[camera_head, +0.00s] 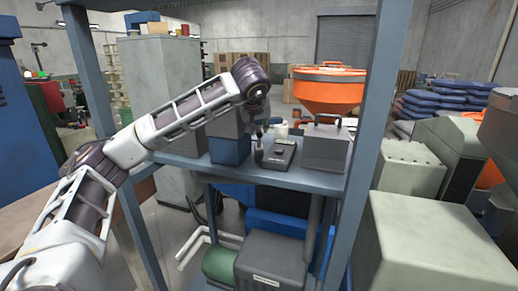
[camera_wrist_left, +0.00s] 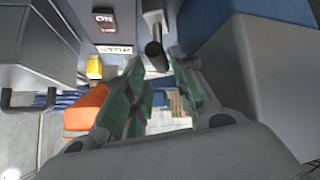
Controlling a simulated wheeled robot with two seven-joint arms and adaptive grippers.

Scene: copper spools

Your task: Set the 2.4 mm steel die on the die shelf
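My left gripper (camera_head: 262,128) hangs over the blue-grey shelf (camera_head: 320,182), above its back middle part. In the left wrist view its two green-padded fingers (camera_wrist_left: 158,62) stand apart with a clear gap and nothing visibly held. A small dark cylinder on a light grey bar (camera_wrist_left: 152,22) shows beyond the fingertips; I cannot tell if they touch. I cannot make out the 2.4 mm steel die in either view. My right gripper is not in view.
On the shelf stand a blue-and-grey box (camera_head: 230,150), a flat dark device (camera_head: 280,155) and a grey box with a handle (camera_head: 325,148). Blue posts (camera_head: 375,110) flank the shelf. An orange hopper (camera_head: 328,92) stands behind. The shelf's front strip is bare.

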